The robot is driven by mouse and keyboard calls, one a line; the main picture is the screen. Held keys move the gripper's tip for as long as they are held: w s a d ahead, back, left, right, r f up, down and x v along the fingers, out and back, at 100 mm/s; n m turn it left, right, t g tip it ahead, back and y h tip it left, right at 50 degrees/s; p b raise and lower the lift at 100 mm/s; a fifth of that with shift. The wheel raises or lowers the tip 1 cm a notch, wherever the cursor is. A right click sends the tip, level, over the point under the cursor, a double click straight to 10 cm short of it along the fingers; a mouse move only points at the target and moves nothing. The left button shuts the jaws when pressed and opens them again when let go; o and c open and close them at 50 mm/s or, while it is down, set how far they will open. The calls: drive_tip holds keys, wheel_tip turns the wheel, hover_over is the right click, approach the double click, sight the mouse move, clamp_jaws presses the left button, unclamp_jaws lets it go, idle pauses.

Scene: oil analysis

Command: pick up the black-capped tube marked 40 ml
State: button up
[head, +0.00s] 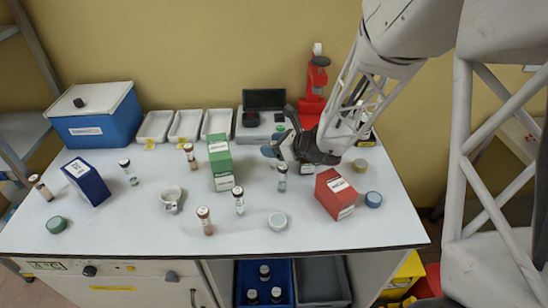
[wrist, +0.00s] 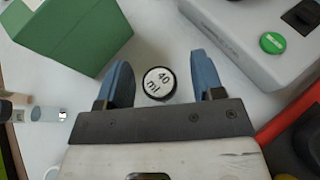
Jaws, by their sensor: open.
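The black-capped tube (wrist: 159,83) shows from above in the wrist view, with a white cap top marked "40 ml". In the head view, the tube that appears to be this one (head: 282,178) stands upright just in front of and below my gripper (head: 272,146). In the wrist view my gripper (wrist: 160,66) is open, its two blue fingers on either side of the cap with a gap on each side. The tube's body is hidden under its cap in the wrist view.
A green box (head: 220,160) stands left of the tube, and a red box (head: 336,194) right. The grey scale (head: 255,133) and a red device (head: 314,95) are behind. Another clear tube (head: 238,200), a brown tube (head: 204,220) and a pale round container (head: 278,221) are in front.

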drive_tip(key=shift+x, duration=0.8)
drive_tip(key=c, duration=1)
drive_tip(key=shift+r, duration=0.15)
wheel_tip(320, 180, up, 10)
idle(0.6)
